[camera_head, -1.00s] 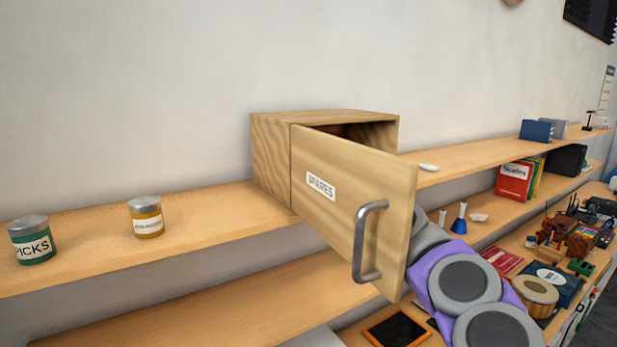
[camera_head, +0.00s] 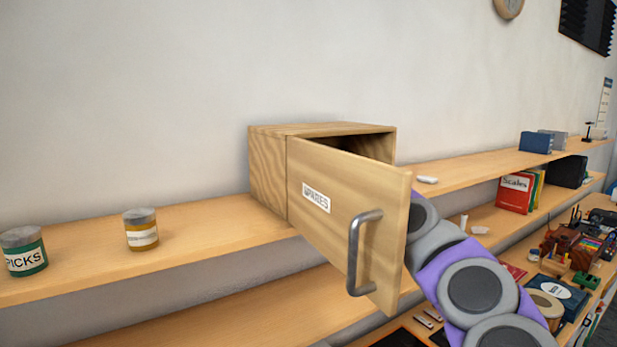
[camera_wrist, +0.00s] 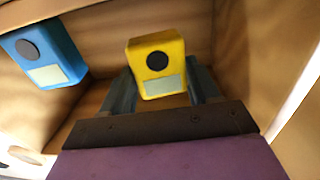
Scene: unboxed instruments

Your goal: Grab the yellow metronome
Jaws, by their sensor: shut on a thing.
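The yellow metronome (camera_wrist: 157,67) is a small yellow block with a black round spot and a pale panel. In the wrist view it sits between the two fingers of my gripper (camera_wrist: 160,88), which is shut on it. The metronome and gripper are inside the wooden drawer (camera_wrist: 240,50). In the head view the pulled-out drawer front (camera_head: 335,200), labelled as spares, hides both of them. My arm reaches in from behind the drawer front's right side.
A blue block of similar shape (camera_wrist: 43,52) lies left of the yellow one in the drawer. The metal handle (camera_head: 358,255) sticks out in front. Jars (camera_head: 141,230) stand on the shelf at left. Several books and instruments crowd the lower right shelves.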

